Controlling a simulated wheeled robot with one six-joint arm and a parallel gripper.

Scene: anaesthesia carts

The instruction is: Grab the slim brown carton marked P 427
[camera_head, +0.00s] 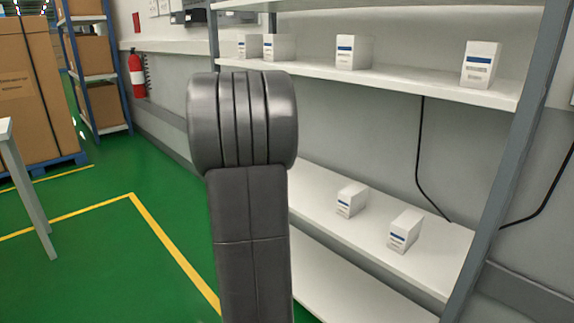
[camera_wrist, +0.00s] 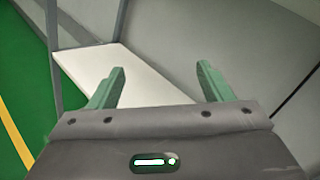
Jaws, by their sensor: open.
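No slim brown carton marked P 427 can be made out in either view. The small cartons on the shelf unit are white with blue bands; one (camera_head: 480,64) stands at the right of the upper shelf, another (camera_head: 353,51) near its middle. Two more, a carton (camera_head: 351,199) and a carton (camera_head: 405,231), sit on the shelf below. Their print is too small to read. My gripper (camera_wrist: 160,82) is open and empty in the wrist view, its green fingers apart over a bare white shelf (camera_wrist: 125,88). My arm hides part of the shelves in the head view.
Two more white cartons, one at the left end (camera_head: 250,46) and one beside it (camera_head: 279,48), stand on the upper shelf. Grey posts (camera_head: 507,160) frame the unit. Large brown boxes (camera_head: 32,90) and a fire extinguisher (camera_head: 137,75) are at left. Green floor (camera_head: 90,250) is open there.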

